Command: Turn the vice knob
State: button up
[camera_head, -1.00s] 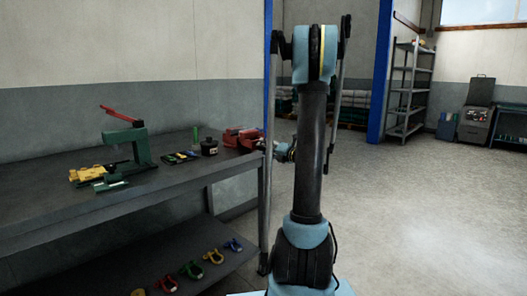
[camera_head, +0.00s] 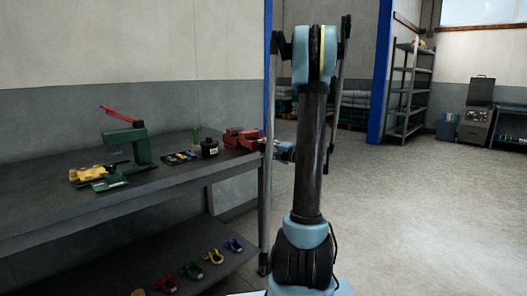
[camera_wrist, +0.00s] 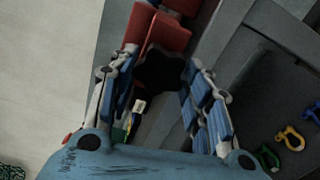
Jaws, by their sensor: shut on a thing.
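The red vice (camera_head: 238,139) sits at the right end of the workbench in the head view. Its red body (camera_wrist: 168,32) also shows at the top of the wrist view. The dark, lobed vice knob (camera_wrist: 160,74) lies between the fingers of my gripper (camera_wrist: 163,64). My gripper is shut on the knob, with its blue-padded fingers on either side.
The workbench (camera_head: 60,218) also holds a green press (camera_head: 128,148), yellow parts (camera_head: 88,174) and a dark round container (camera_head: 209,148). Coloured shackles (camera_head: 214,257) lie on the lower shelf. The floor to the right (camera_head: 430,200) is clear.

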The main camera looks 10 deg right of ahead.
jog(key=shift+d+f, duration=0.1)
jog(key=o, duration=1.1)
jog(key=shift+c, duration=0.2)
jog(key=shift+v, duration=5.95)
jog(key=shift+f, duration=0.1)
